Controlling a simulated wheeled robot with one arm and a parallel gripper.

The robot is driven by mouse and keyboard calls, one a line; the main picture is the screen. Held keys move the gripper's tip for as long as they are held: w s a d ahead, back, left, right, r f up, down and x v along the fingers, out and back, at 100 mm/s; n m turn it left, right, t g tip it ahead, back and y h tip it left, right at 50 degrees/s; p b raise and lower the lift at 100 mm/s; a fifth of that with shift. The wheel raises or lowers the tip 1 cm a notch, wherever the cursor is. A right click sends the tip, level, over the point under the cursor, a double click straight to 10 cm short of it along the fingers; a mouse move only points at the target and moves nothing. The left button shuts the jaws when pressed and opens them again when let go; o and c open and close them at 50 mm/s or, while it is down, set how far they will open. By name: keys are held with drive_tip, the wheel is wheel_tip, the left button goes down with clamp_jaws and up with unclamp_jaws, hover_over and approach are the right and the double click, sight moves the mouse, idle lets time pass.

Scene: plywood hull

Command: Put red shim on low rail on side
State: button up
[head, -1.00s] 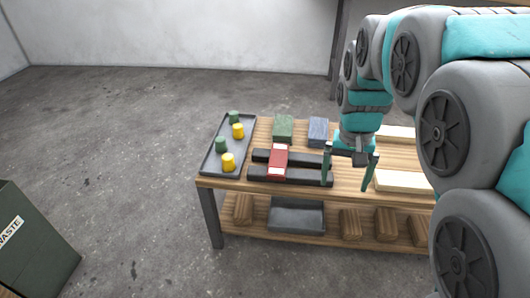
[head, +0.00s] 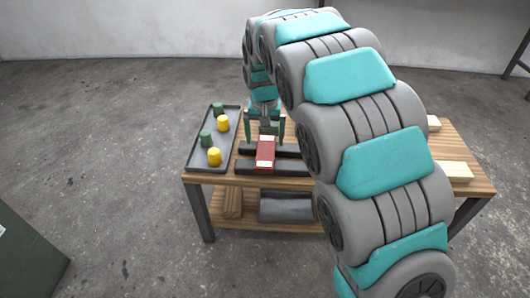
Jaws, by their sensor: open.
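The red shim (head: 265,152) is a red block with a pale near end. It lies across two dark rails, the far rail (head: 246,149) and the near rail (head: 290,169), on the wooden table. I cannot tell which rail is lower. My gripper (head: 267,131) points down with its fingers apart, just behind or above the far end of the shim. I cannot tell whether the fingers touch anything. My arm hides the right part of the rails.
A grey tray (head: 193,160) with green and yellow cylinders stands left of the rails. Pale wood blocks (head: 453,171) lie on the table's right side. A grey bin (head: 285,207) is on the lower shelf. A dark waste container (head: 25,255) stands at lower left.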

sight(266, 150)
wheel_tip(266, 150, down, 4)
drive_tip(key=shift+w+d+f, duration=0.15)
drive_tip(key=shift+f, duration=0.05)
drive_tip(key=shift+c, duration=0.4)
clamp_jaws()
idle(0.4)
drive_tip(key=shift+r, duration=0.15)
